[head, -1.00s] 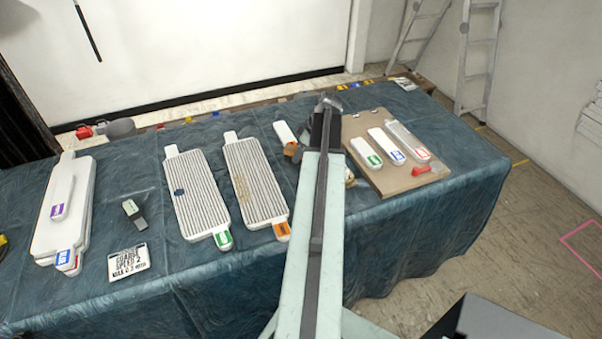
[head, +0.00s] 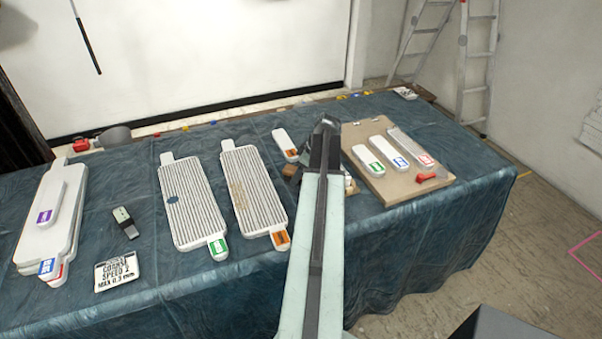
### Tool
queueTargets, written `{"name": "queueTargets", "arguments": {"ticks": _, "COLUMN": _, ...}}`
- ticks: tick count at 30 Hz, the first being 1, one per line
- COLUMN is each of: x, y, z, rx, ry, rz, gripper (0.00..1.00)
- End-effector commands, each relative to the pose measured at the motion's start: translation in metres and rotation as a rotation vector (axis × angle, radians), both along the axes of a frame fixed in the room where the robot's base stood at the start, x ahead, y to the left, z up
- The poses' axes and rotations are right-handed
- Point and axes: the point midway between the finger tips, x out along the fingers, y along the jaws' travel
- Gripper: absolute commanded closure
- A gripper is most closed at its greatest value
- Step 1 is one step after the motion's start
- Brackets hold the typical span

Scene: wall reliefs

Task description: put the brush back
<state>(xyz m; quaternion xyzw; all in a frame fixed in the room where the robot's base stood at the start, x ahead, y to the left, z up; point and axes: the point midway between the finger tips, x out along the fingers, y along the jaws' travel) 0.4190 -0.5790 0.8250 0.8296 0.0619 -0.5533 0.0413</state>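My gripper (head: 327,124) is at the far end of my arm, over the back middle of the blue-draped table. I see it from behind, so its fingers and anything in them are hidden. A brown wooden-looking piece (head: 291,170) shows just left of my arm, partly covered by it; I cannot tell whether it is the brush. A small grey and black tool (head: 125,221) lies at the left of the table; I cannot tell whether it is a brush. No other thing is clearly a brush.
Two ribbed boards, green-tagged (head: 190,205) and orange-tagged (head: 254,195), lie left of my arm. A brown board (head: 380,187) with three tagged white blocks lies right. White stacked boards (head: 50,225) and a sign plate (head: 116,270) are at left. A ladder (head: 478,60) stands behind.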

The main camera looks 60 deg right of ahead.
Motion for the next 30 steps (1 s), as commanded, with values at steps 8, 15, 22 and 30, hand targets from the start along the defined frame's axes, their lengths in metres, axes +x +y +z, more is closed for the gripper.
{"name": "queueTargets", "arguments": {"ticks": 8, "x": 0.000, "y": 0.000, "z": 0.000, "rx": 0.000, "ry": 0.000, "rz": 0.000, "gripper": 0.37}}
{"name": "queueTargets", "arguments": {"ticks": 15, "x": -0.004, "y": 0.000, "z": 0.019, "rx": 0.000, "ry": 0.000, "rz": 0.000, "gripper": 0.37}}
{"name": "queueTargets", "arguments": {"ticks": 22, "x": -0.021, "y": -0.002, "z": 0.067, "rx": 0.000, "ry": 0.000, "rz": 0.000, "gripper": 0.37}}
{"name": "queueTargets", "arguments": {"ticks": 30, "x": -0.042, "y": -0.006, "z": 0.114, "rx": 0.001, "ry": 0.000, "rz": 0.001, "gripper": 0.37}}
